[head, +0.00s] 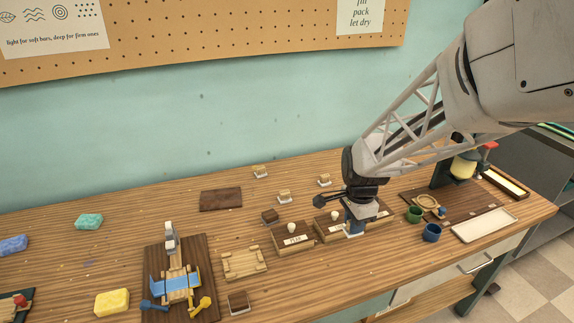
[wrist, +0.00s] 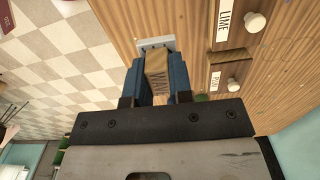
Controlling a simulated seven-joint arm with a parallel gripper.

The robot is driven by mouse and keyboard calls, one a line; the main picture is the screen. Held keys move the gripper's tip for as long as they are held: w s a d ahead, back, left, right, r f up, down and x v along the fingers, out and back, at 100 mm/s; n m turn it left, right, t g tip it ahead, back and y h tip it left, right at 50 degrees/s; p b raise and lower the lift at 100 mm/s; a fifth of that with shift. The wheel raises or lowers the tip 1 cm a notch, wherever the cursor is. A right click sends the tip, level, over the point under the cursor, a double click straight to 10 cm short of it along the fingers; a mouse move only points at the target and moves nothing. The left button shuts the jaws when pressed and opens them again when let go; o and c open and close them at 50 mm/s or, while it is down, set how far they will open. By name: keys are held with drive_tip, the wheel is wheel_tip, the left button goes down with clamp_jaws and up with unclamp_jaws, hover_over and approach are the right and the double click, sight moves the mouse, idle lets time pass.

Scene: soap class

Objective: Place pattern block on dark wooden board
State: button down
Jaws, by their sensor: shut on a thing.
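In the head view my gripper (head: 355,222) points down just in front of the labelled boxes, and the fingers hide most of the block. I cannot tell whether the block touches anything below. A bare dark wooden board (head: 221,199) lies flat at the back of the table, left of my gripper and apart from it. Nothing rests on it.
Small blocks on pale plates (head: 261,171) (head: 285,196) (head: 324,180) stand right of the board. A labelled wooden box with a white knob (head: 293,238) stands left of my gripper. Green (head: 414,214) and blue (head: 432,232) cups stand right. A light wooden tray (head: 245,263) lies in front.

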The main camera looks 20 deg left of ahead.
drive_tip(key=s+a+f, duration=0.1)
drive_tip(key=s+a, duration=0.2)
drive_tip(key=a, duration=3.3)
drive_tip(key=shift+n, duration=0.3)
drive_tip(key=f, duration=0.5)
drive_tip(key=shift+s+a+f, duration=0.1)
drive_tip(key=shift+s+a, duration=0.05)
drive_tip(key=shift+a, duration=0.2)
hover_over(221, 198)
drive_tip(key=shift+a+f, duration=0.1)
drive_tip(key=shift+f, duration=0.65)
drive_tip(key=shift+f, duration=1.75)
